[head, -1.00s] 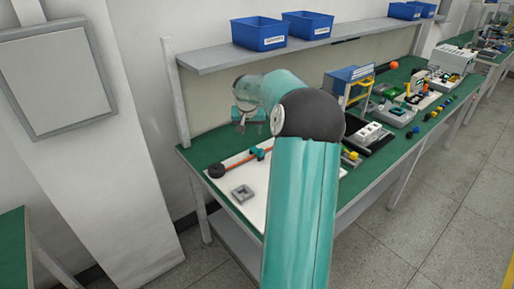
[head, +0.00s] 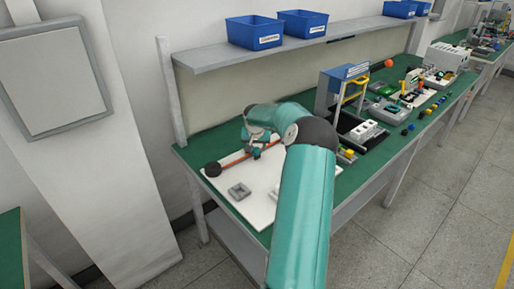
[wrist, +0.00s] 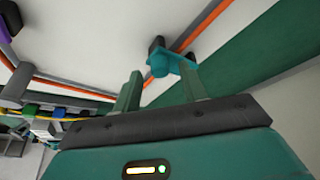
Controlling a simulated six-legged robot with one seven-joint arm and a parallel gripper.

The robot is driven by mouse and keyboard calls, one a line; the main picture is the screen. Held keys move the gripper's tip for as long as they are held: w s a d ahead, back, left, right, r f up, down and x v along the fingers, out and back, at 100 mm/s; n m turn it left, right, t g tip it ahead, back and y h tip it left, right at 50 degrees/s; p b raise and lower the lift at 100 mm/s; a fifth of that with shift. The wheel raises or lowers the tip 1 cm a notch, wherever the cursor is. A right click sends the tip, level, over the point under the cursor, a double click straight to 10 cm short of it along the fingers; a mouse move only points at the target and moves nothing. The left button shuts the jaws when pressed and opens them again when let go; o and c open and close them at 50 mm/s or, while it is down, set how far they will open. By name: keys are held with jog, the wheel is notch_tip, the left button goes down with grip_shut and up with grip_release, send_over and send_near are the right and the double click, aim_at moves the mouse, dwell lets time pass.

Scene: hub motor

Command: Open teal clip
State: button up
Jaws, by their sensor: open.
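The teal clip (wrist: 165,63) sits on an orange cable (wrist: 205,25) over the white board, with a dark post beside it. In the head view the clip (head: 256,153) shows small, just under my gripper (head: 250,141). In the wrist view my gripper (wrist: 161,72) is open, and its two fingers point towards the clip. The clip appears between and just beyond the fingertips, close to the right one. I cannot tell whether that finger touches it. Nothing is held.
The white board (head: 262,209) bears a black round part (head: 212,169) at the cable's left end and a grey square block (head: 239,191). A blue-topped stand (head: 341,82) and several devices fill the bench to the right. A shelf (head: 300,46) with blue bins runs above.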

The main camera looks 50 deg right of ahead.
jog(key=shift+w+d+f, duration=0.1)
jog(key=shift+d+f, duration=0.05)
jog(key=shift+f, duration=0.3)
grip_shut()
